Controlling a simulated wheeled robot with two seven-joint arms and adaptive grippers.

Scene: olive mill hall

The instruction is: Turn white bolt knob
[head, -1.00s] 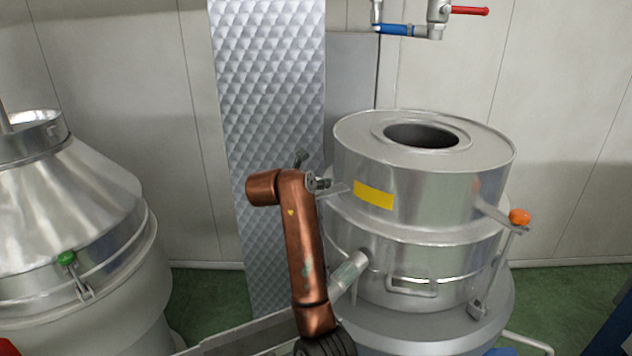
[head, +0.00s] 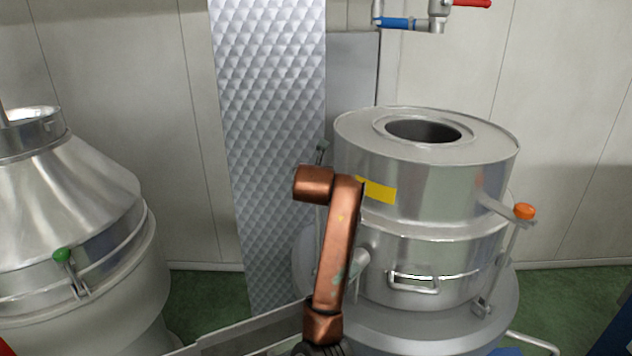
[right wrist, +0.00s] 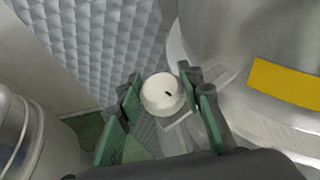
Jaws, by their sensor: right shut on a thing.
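The white bolt knob (right wrist: 161,94) is a round white ball with a small dark mark, in the middle of the right wrist view. My right gripper (right wrist: 160,88) has its green-padded fingers on either side of it and is shut on it. The knob is beside the upper side of the steel separator (head: 425,175), left of its yellow label (right wrist: 285,84). In the head view my copper-coloured right arm hides the knob and most of the gripper. My left gripper is in neither view.
An orange knob (head: 524,211) is on the separator's right side. Another steel machine with a green knob (head: 62,255) stands at the left. A quilted metal column (head: 268,130) rises behind. Pipes with blue (head: 395,23) and red handles hang above.

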